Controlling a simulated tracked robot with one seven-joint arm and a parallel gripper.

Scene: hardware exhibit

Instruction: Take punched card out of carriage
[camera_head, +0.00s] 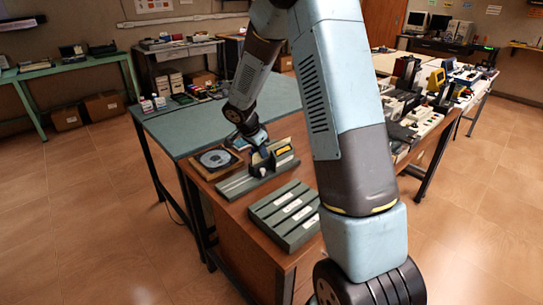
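A grey-green device with a long base, which looks like the carriage (240,184), sits on the brown wooden table. Upright parts stand on its middle, and a small yellow piece (283,150) shows at its right end. My gripper (261,150) points down over the middle of this device, close to its upright parts. The fingers are small and dark here, so I cannot tell whether they are open or shut. I cannot make out a punched card; it may be hidden by the gripper or too small to see.
A disc in a wooden frame (216,159) lies left of the device. A grey-green ribbed tray (286,216) with white labels lies in front. A green table (180,128) adjoins behind. Crowded equipment (412,115) stands at right, beyond my arm.

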